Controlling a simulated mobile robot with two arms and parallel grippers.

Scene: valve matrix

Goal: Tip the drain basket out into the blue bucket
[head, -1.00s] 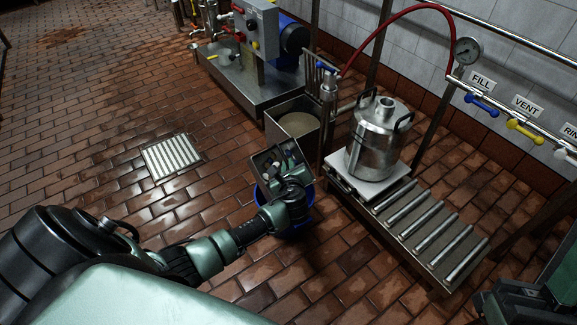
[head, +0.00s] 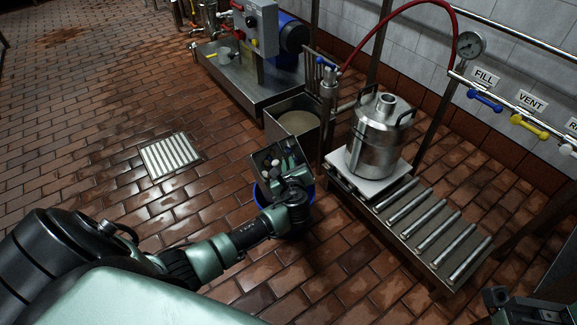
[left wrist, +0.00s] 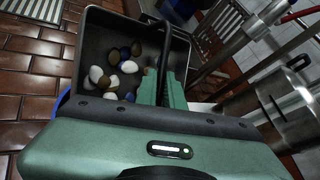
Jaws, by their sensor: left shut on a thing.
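The drain basket (head: 277,160) is a dark metal box with several white, brown and blue lumps inside. In the left wrist view the basket (left wrist: 185,60) lies just past the fingers, and the lumps (left wrist: 122,72) rest on its floor. My left gripper (head: 287,178) is shut on the basket's dark handle; its green fingers (left wrist: 170,92) show in the wrist view. The basket is held over the blue bucket (head: 264,195) and looks tilted. The basket and my gripper hide most of the bucket. My right gripper (head: 500,300) is only partly in view at the lower right corner.
A metal can (head: 380,138) stands on a white plate at the head of a roller conveyor (head: 432,232), right of the bucket. A square sump (head: 293,117) lies behind the basket. A floor grate (head: 170,156) is to the left, with open brick floor around it.

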